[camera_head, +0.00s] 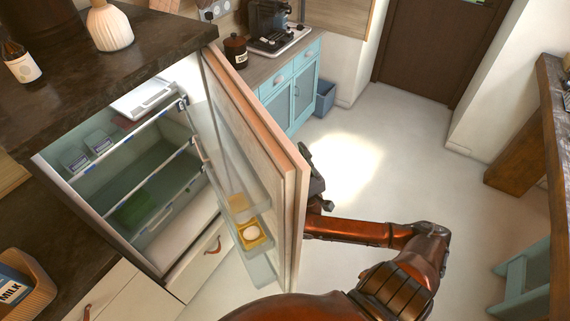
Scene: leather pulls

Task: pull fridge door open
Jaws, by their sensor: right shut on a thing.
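The fridge door (278,150), a wood-faced panel with clear shelves on its inner side, stands swung wide open. The fridge (150,190) is built in under the dark counter, and its lit interior with shelves shows. My right gripper (312,182) is at the outer face of the door, near its free edge, and is shut on the door's pull. The pull and the fingertips are hidden behind the door edge. My left gripper is not in view.
A yellow egg holder (250,234) sits in a door shelf. The dark counter (120,45) carries a white vase (109,27) and a bottle (20,62). A blue cabinet (292,95) stands behind the door. Bare floor (400,150) lies to the right, before a wooden table (552,150).

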